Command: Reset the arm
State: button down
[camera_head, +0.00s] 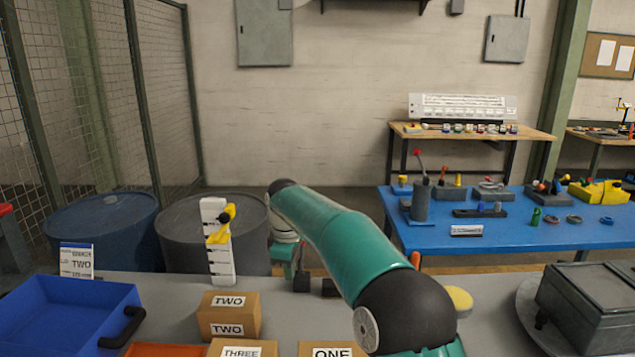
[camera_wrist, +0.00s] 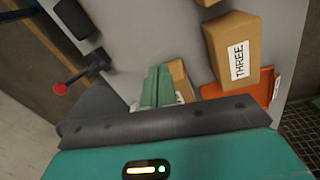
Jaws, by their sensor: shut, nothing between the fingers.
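My arm, teal with dark joints, reaches out over the grey table in the head view and bends down at its far end. My gripper shows at the bottom of the wrist view (camera_wrist: 156,88), with its two green fingers close together and nothing between them. In the head view the gripper is partly hidden at the arm's far end. A cardboard box (camera_wrist: 181,82) lies just beyond the fingers in the wrist view, partly covered by them. I cannot tell whether they touch it.
Boxes marked TWO (camera_head: 228,316), THREE (camera_head: 243,350) and ONE (camera_head: 332,351) stand near the front. A blue bin (camera_head: 70,310) is left, an orange tray (camera_head: 165,350) beside them. A white scale with a yellow pointer (camera_head: 218,240) stands behind. A dark case (camera_head: 590,305) is right.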

jog(key=s+d+r+m+t, duration=0.1)
jog(key=s+d+r+m, duration=0.35)
jog(key=s+d, duration=0.35)
jog(key=s+d+r+m+t, duration=0.1)
jog(key=s+d+r+m, duration=0.2)
jog(key=s+d+r, duration=0.45)
jog(key=s+d+f+m+t, duration=0.1)
jog(key=s+d+f+m, duration=0.1)
jog(key=s, duration=0.5)
jog(key=s+d+f+m, duration=0.3)
jog(key=s, duration=0.4)
jog(key=s+d+f+m+t, duration=0.1)
jog(key=s+d+f+m, duration=0.1)
jog(key=s, duration=0.6)
jog(key=shift+d+f+m+t, duration=0.2)
jog(key=shift+f+m+t, duration=0.15)
jog(key=shift+m, duration=0.2)
